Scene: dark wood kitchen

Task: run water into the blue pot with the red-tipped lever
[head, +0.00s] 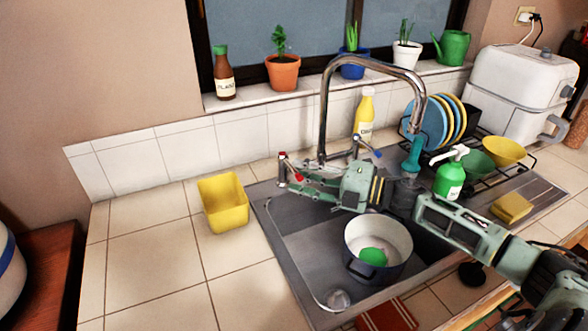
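The blue pot (360,268) sits on the sink, dark blue outside and white inside, with a green object (374,256) in it. The red-tipped lever (298,178) is on the tap post left of the curved chrome faucet (323,115). My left gripper is out of view.
A blue-tipped lever (377,153) is right of the faucet base. A yellow container (225,205) stands left of the sink. A green soap bottle (449,180), dish rack and sponge (511,208) are at right. The left counter is mostly clear.

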